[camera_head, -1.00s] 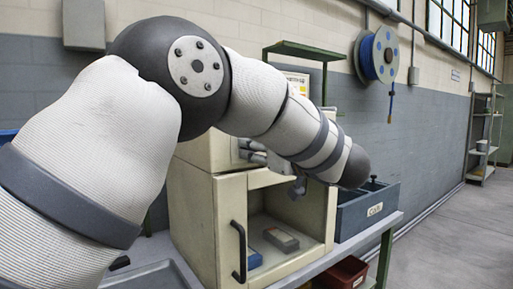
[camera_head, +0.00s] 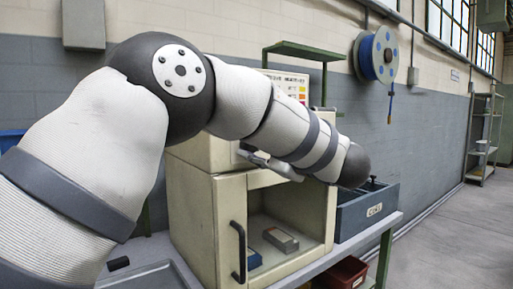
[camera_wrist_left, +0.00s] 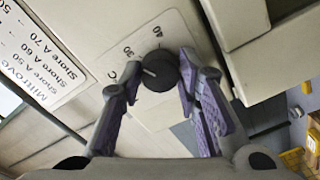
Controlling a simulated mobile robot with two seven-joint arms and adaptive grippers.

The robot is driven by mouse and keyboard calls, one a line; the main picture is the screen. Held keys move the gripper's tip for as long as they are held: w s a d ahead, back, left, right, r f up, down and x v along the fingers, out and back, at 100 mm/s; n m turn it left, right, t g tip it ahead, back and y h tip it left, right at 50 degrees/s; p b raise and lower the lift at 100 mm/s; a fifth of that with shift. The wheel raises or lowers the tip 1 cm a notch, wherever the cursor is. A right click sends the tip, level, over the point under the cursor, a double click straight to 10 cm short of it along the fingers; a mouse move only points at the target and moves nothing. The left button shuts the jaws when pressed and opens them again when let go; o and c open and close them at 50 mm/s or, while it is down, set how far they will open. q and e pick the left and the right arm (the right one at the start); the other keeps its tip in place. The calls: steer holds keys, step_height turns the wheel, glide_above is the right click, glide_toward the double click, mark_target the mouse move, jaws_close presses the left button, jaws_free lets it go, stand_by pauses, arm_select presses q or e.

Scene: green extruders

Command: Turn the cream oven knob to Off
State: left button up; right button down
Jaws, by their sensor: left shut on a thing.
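The cream oven (camera_head: 202,215) stands on a bench in the head view. Its knob is hidden there behind my left arm. In the left wrist view the black round knob (camera_wrist_left: 158,72) sits on the cream panel (camera_wrist_left: 120,40) beside printed marks, with 30 and 40 legible. A short pale line on the knob points left in that picture. My left gripper (camera_wrist_left: 160,76) has its purple-padded fingers on both sides of the knob, shut on it. In the head view the gripper (camera_head: 270,164) shows edge-on in front of the oven's upper part. My right gripper is not in view.
A dark blue bin (camera_head: 365,213) stands right of the oven, on the grey bench (camera_head: 393,224). A red crate (camera_head: 343,273) is below. The oven's lower front has a dark handle (camera_head: 239,250) and shows boxes inside. A blue hose reel (camera_head: 377,54) hangs on the wall.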

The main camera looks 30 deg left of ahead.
arm_select(q)
steer(key=n, duration=1.2)
steer(key=shift+r, duration=0.1)
steer(key=shift+n, duration=0.3)
stand_by(0.3)
steer(key=o, duration=1.2)
steer(key=shift+c, duration=0.2)
steer(key=v, duration=1.2)
